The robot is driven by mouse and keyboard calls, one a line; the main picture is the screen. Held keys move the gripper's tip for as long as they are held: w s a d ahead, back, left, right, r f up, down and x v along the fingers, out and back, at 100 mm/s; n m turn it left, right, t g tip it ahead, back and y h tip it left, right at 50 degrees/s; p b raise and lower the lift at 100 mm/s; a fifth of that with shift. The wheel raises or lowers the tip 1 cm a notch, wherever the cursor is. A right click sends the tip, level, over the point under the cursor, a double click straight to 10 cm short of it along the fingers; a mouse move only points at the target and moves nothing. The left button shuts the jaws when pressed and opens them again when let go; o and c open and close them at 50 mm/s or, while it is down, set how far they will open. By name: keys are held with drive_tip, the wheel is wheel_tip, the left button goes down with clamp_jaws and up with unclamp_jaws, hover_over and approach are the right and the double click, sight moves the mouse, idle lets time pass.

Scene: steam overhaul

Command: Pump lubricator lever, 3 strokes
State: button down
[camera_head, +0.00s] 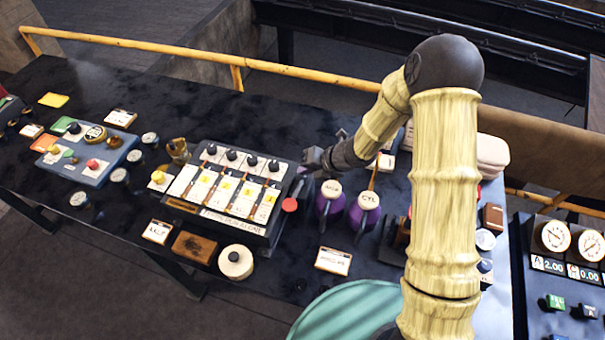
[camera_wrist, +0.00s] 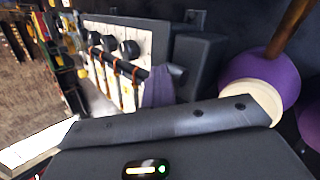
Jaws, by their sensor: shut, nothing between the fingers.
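The lubricator (camera_head: 228,190) is a dark box with a sloped white face, several black knobs and yellow-marked panels, in the middle of the table. Its lever, with a red round end (camera_head: 290,204), stands at the box's right side. My gripper (camera_head: 308,160) is shut and empty, just beyond the box's back right corner, above and behind the red end. The two look apart in the head view. In the wrist view the lubricator's white face (camera_wrist: 103,75) and black knobs show at upper left; I cannot clearly make out the lever there.
Two purple oil cans (camera_head: 329,198) with cream tops stand close to the right of the lubricator; one top shows large in the wrist view (camera_wrist: 252,95). A cream round container (camera_head: 236,262) and a brown block (camera_head: 194,247) lie in front. A yellow rail (camera_head: 150,46) runs behind the table.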

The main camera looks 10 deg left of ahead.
drive_tip(key=shift+s+d+f, duration=0.25)
drive_tip(key=shift+s+f, duration=0.2)
drive_tip(key=shift+f, duration=0.15)
drive_tip(key=r+p, duration=0.1)
drive_tip(key=w+r+p, duration=0.1)
drive_tip(key=shift+a+r+p, duration=0.1)
drive_tip(key=shift+r+p, duration=0.05)
drive_tip(key=shift+p, duration=0.15)
drive_tip(key=shift+w+r+p, duration=0.2)
drive_tip(key=shift+r+p, duration=0.35)
drive_tip(key=shift+r, duration=0.05)
drive_tip(key=shift+w+r+p, duration=0.15)
drive_tip(key=shift+r+p, duration=0.35)
drive_tip(key=shift+r, duration=0.1)
drive_tip(key=shift+w+r+p, duration=0.1)
drive_tip(key=shift+r+p, duration=0.2)
drive_tip(key=shift+r, duration=0.05)
drive_tip(key=shift+w, duration=0.1)
